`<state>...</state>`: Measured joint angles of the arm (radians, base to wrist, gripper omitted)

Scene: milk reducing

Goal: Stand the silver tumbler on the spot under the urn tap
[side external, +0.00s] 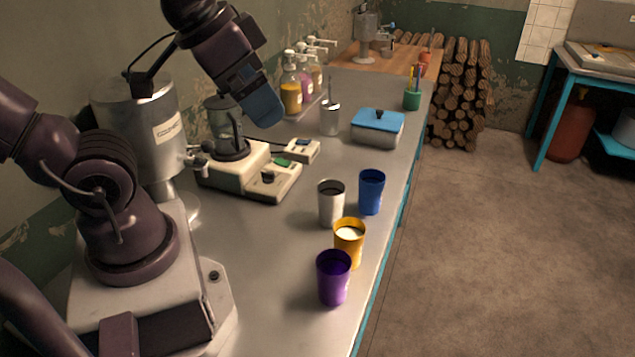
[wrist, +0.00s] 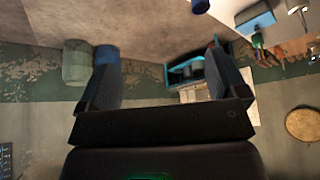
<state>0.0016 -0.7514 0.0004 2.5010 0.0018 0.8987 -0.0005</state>
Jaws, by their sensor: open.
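The silver tumbler (side external: 331,204) stands upright on the metal counter, left of a blue tumbler (side external: 371,192). The metal urn (side external: 140,125) stands near the wall at left, with its tap (side external: 197,159) facing the counter. I cannot make out a marked spot under the tap. My gripper (side external: 262,105) is raised above the counter near the glass-jarred appliance, well apart from the silver tumbler. In the wrist view my gripper (wrist: 165,75) is open with nothing between its fingers. The silver tumbler and the urn are not recognisable in the wrist view.
A yellow tumbler (side external: 349,241) and a purple tumbler (side external: 333,277) stand in front of the silver one. The jarred appliance (side external: 232,150) sits close right of the tap. A blue-lidded box (side external: 377,127) and pump bottles (side external: 291,88) stand farther back. The counter's near middle is clear.

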